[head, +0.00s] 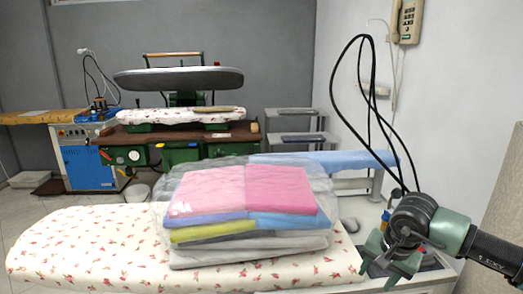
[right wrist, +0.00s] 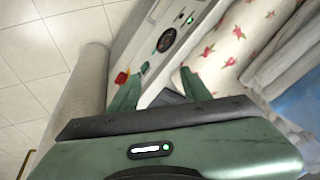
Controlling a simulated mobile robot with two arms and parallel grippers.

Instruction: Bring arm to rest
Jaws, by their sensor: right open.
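My right gripper (head: 388,266) is at the right of the head view, over the right end of the ironing board. In the right wrist view its two green fingers (right wrist: 160,86) are spread apart with nothing held between them. Its arm comes in from the right edge. The stack of folded clothes in clear plastic (head: 245,215) lies on the floral ironing board (head: 90,245), left of the gripper and apart from it. My left gripper is not in view.
A control panel (right wrist: 165,42) with a red knob lies beyond the fingers in the right wrist view. A black cable loop (head: 362,90) hangs above the gripper. A green pressing machine (head: 180,140) stands behind. A wall phone (head: 408,22) is at upper right. The board's left part is clear.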

